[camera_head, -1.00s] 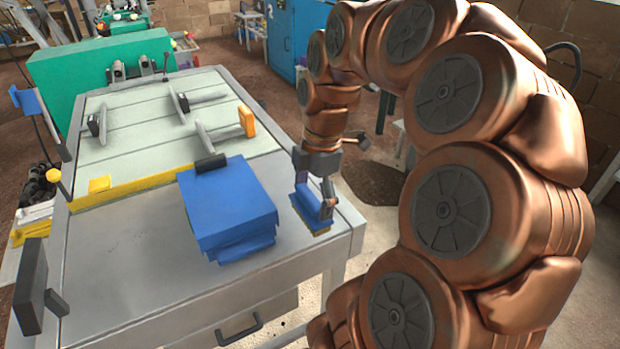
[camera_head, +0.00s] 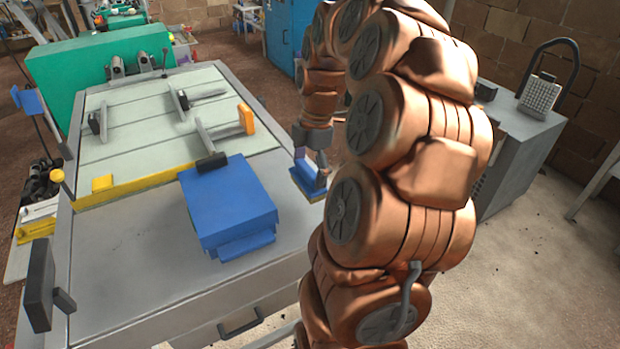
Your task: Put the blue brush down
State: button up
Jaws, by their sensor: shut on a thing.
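The blue brush (camera_head: 306,178) is at the right edge of the grey workbench (camera_head: 130,260), just right of the blue stack. Its lower, yellowish side faces down, close to the bench top; I cannot tell whether it touches. My gripper (camera_head: 312,163) is above the brush, shut on its upper part. My copper arm links hide part of the gripper and the brush's right side.
A stack of blue blocks or sheets (camera_head: 230,205) lies left of the brush. A yellow rail (camera_head: 135,186) crosses the bench, with clamps (camera_head: 205,140) behind it. The bench's front left is clear. A grey machine (camera_head: 515,135) stands at the right.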

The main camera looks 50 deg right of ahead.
aim_at(309, 181)
jog(key=shift+w+d, duration=0.15)
jog(key=shift+d, duration=0.05)
notch_tip(309, 181, down, 2)
jog(key=shift+a+f+p, duration=0.1)
jog(key=shift+f+p, duration=0.05)
jog(key=shift+p, duration=0.45)
jog(key=shift+f, duration=0.6)
jog(key=shift+f, duration=0.15)
jog(key=o, duration=0.9)
notch_tip(309, 181, up, 12)
jog(key=d+b, duration=0.1)
jog(key=b, duration=0.1)
jog(key=shift+s+d, duration=0.25)
jog(key=shift+a, duration=0.1)
